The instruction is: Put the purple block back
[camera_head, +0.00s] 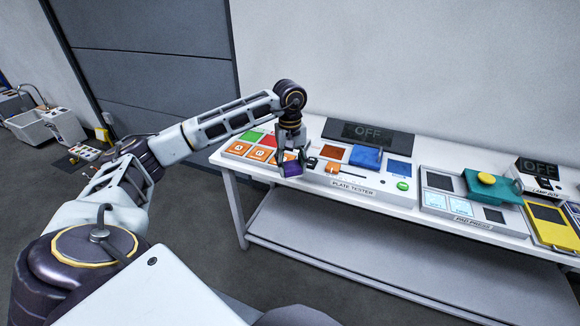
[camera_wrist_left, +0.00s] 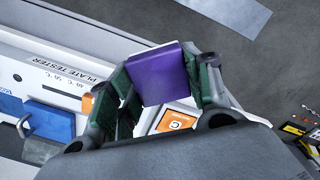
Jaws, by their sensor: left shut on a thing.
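The purple block (camera_wrist_left: 158,75) is held between the green-padded fingers of my left gripper (camera_wrist_left: 160,82) in the left wrist view. In the head view, my left gripper (camera_head: 290,162) points down over the left part of the table's front edge, and the purple block (camera_head: 291,169) shows small between its fingers. A coloured pad board (camera_head: 238,149) with red, green and orange lettered squares is beside and partly behind the gripper. An orange square marked C (camera_wrist_left: 176,121) shows just below the block in the wrist view. My right gripper is not in view.
The plate tester (camera_head: 350,185) is right of my left gripper, with a blue block (camera_head: 366,157) on it. The pad press (camera_head: 470,208) and a yellow device (camera_head: 551,228) stand further right. A dark OFF display (camera_head: 368,134) is at the back. Floor is clear in front of the table.

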